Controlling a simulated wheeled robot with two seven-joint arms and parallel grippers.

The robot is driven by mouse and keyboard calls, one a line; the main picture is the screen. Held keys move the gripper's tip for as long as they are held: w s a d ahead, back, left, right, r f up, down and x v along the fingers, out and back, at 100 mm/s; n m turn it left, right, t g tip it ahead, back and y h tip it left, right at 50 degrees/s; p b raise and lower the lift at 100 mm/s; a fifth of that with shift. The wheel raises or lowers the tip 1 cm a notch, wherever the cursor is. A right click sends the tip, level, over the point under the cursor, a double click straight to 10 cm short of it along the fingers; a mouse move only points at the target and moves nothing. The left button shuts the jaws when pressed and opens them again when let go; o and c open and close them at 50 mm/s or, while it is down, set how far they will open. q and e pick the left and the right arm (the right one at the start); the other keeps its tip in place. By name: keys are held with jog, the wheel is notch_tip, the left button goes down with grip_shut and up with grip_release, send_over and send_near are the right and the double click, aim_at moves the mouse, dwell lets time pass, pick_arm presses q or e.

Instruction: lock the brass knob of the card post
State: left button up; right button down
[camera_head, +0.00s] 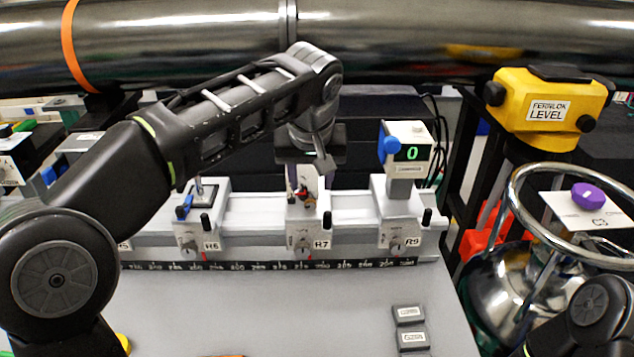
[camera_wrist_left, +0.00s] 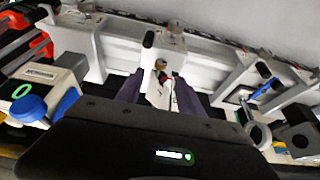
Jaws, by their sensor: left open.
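The card post, with a pale upright card (camera_head: 314,181), stands on the carrier marked R7 (camera_head: 302,234) in the middle of the rail. A small brass knob (camera_head: 309,200) with red beside it shows low on the post; the brass knob (camera_wrist_left: 160,64) also shows in the left wrist view. My left gripper (camera_head: 304,184) points down over the post and hides its top. In the left wrist view the fingers of my left gripper (camera_wrist_left: 158,92) are apart, on either side of the card post (camera_wrist_left: 155,91). I cannot tell whether they touch it. My right gripper is out of view.
Carrier R6 (camera_head: 190,236) with a blue lever stands left, and R9 (camera_head: 398,238) with a display head (camera_head: 411,153) right. A large steel pipe (camera_head: 400,35) crosses behind. A handwheel (camera_head: 522,225) stands at right. The front bench (camera_head: 270,310) is mostly clear.

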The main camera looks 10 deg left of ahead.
aim_at(311, 201)
pick_arm(q)
jog(key=shift+s+r, duration=0.1)
jog(key=shift+s, duration=0.05)
jog(key=shift+x, duration=4.05)
jog(key=shift+r, duration=0.1)
grip_shut()
